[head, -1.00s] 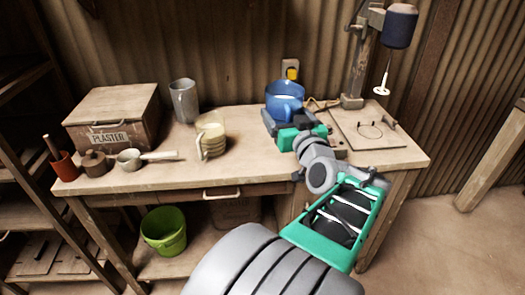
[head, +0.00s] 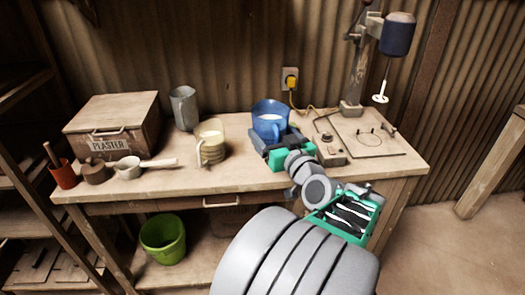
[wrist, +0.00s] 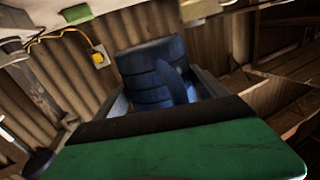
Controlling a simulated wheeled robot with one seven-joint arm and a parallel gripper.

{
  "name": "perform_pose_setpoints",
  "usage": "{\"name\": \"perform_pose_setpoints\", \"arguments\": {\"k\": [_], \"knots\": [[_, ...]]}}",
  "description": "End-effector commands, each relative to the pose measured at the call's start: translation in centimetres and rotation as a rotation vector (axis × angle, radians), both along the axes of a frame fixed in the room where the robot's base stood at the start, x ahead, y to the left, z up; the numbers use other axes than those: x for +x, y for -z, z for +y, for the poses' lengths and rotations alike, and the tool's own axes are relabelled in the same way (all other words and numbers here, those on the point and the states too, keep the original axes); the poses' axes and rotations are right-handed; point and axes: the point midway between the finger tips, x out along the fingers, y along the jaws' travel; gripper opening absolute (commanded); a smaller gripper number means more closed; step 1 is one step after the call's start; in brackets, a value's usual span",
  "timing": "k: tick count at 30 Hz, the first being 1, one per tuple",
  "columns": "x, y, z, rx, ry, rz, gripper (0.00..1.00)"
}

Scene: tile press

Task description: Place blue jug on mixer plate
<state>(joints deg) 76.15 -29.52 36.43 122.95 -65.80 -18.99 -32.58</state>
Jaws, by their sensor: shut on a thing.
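The blue jug (head: 270,119) is see-through with pale contents. It stands out over the middle of the workbench, roughly upright in the head view. My gripper (head: 276,144) is shut on it, with a grey jaw on either side in the wrist view, where the jug (wrist: 158,75) looks tilted.
A control box (head: 329,147) with a knob sits between the jug and the plate. A yellow plug (head: 291,82) and cord run behind. A cream striped jug (head: 210,143), a grey metal jug (head: 184,108) and a plaster box (head: 113,124) stand left.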

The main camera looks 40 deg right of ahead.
Motion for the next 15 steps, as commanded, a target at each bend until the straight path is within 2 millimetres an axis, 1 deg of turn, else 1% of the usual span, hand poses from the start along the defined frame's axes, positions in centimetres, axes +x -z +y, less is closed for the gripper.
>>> {"name": "perform_pose_setpoints", "arguments": {"k": [1, 5, 9, 12, 15], "knots": [[1.0, 0.4, -0.3, 0.002, -0.006, -0.001, 0.09], [3.5, 1.7, -1.9, 0.002, -0.006, 0.000, 0.09], [6.6, 3.3, -3.8, 0.003, -0.006, 0.000, 0.09], [8.2, 5.7, -4.8, 0.004, -0.004, 0.001, 0.09], [9.3, 7.2, -5.6, 0.001, -0.003, 0.000, 0.09]]}}
